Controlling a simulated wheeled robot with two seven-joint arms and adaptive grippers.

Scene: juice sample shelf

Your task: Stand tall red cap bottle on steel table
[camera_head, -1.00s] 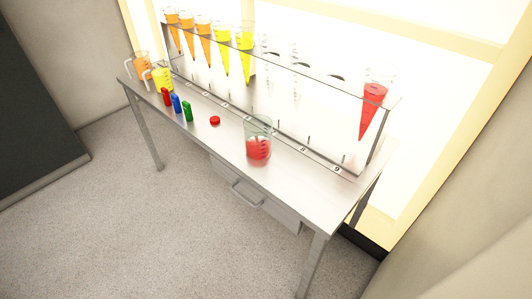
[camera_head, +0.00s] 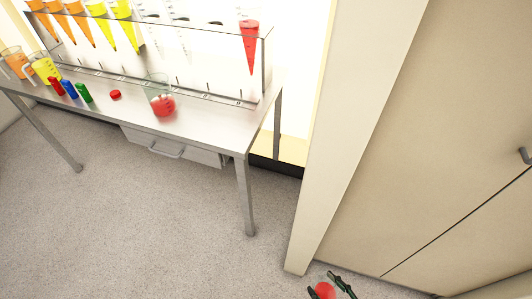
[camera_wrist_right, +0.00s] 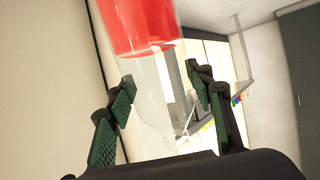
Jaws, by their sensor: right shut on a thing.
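The tall red cap bottle (camera_wrist_right: 152,85) is clear with a wide red cap and fills the middle of the right wrist view. My right gripper (camera_wrist_right: 163,92) has its dark green-padded fingers on both sides of the clear body, shut on it below the cap. In the head view the red cap (camera_head: 324,290) shows at the bottom edge, beside the right gripper's fingers (camera_head: 331,285). The bottle's body is hidden or out of frame there. The steel table (camera_head: 215,125) stands at the upper left, well away from the gripper. My left gripper is not in view.
On the table stand a beaker with red contents (camera_head: 163,105), a red disc (camera_head: 115,95), small red, blue and green items, jugs and a rack (camera_head: 262,70) of cones. The table's front right is bare. A wall post (camera_head: 345,140) and cabinet (camera_head: 440,150) stand right.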

